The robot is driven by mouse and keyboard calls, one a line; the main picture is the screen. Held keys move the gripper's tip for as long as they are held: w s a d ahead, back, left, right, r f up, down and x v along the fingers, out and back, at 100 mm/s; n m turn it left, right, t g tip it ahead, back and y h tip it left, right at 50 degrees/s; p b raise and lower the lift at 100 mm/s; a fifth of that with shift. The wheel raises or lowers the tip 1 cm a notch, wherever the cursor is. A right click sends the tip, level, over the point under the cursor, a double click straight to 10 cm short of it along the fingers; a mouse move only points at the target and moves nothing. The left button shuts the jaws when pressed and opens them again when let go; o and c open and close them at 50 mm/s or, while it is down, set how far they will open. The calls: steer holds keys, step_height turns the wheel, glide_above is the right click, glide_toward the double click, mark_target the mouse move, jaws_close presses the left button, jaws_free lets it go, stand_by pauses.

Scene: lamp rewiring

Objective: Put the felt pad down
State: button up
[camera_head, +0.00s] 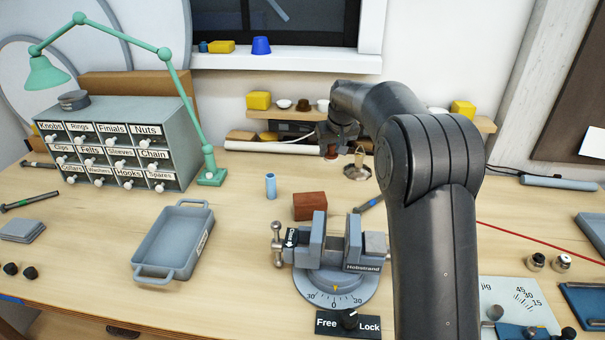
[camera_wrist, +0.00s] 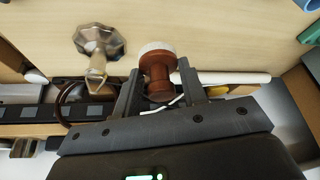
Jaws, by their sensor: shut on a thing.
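The felt pad (camera_wrist: 157,48) looks like a pale round disc on the end of a reddish-brown, spool-shaped handle (camera_wrist: 157,72). My gripper (camera_wrist: 159,88) is shut on the handle, with one dark finger on each side, and the pale disc sticks out beyond the fingertips. In the head view, my gripper (camera_head: 331,146) is at the back of the bench, left of my arm, with a small reddish-brown part below it. I cannot tell how high the pad is above the bench.
A brass piece with a faceted base (camera_wrist: 100,42) stands close beside the pad; it also shows in the head view (camera_head: 357,173). A white tube (camera_head: 265,146) and shelf (camera_head: 290,115) lie behind.

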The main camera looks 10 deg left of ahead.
steer(key=a+f, duration=0.1)
steer(key=a, duration=0.2)
steer(key=w+a+f, duration=0.1)
steer(key=a+f, duration=0.1)
steer(key=a, duration=0.1)
steer(key=w+a+f, duration=0.1)
steer(key=a+f, duration=0.1)
steer(key=shift+a+f, duration=0.2)
steer(key=shift+a, duration=0.2)
steer(key=shift+f, duration=2.05)
steer(key=o, duration=1)
steer(key=shift+f, duration=0.1)
steer(key=shift+c, duration=0.2)
steer(key=v, duration=1.2)
